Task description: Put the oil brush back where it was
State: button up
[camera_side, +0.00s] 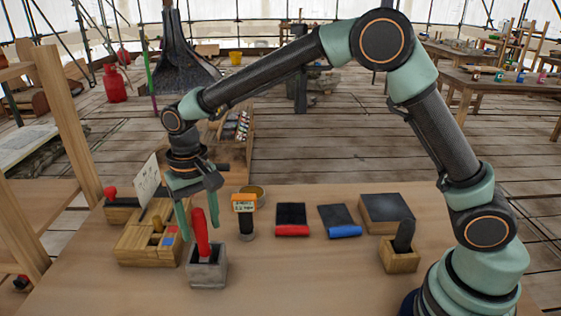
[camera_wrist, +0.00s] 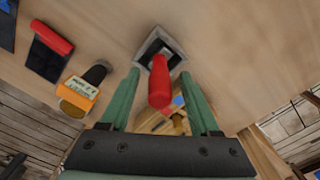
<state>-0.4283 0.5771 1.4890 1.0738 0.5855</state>
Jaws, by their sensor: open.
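No label marks the oil brush, and I cannot tell which tool it is. A red-handled tool (camera_side: 201,235) stands upright in a square grey holder (camera_side: 206,274); its lower end is hidden inside. My gripper (camera_side: 198,222) is open, pointing down, with one finger on either side of the red handle. In the wrist view the handle (camera_wrist: 160,85) shows between the two green fingers, apart from both. A black-handled tool (camera_side: 404,236) stands in a wooden block (camera_side: 399,262) at the right of the bench.
A wooden sectioned box (camera_side: 150,243) stands left. The bench front is clear.

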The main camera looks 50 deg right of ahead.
notch_tip(320, 180, up, 8)
jog(key=shift+r, duration=0.25)
jog(key=shift+d+r, duration=0.15)
jog(key=shift+r, duration=0.1)
jog(key=s+d+r+t, duration=0.2)
jog(key=s+d+r, duration=0.1)
jog(key=d, duration=0.3)
jog(key=s+d+r+t, duration=0.1)
jog(key=s+d+r, duration=0.25)
jog(key=d, duration=0.25)
jog(key=s+d+f+n+t, duration=0.1)
jog(key=s+d+f+t, duration=0.1)
jog(key=s+d, duration=0.5)
jog(key=shift+s+d+f+n+t, duration=0.3)
jog(key=shift+s+f+n, duration=0.1)
jog(key=shift+s+f, duration=0.4)
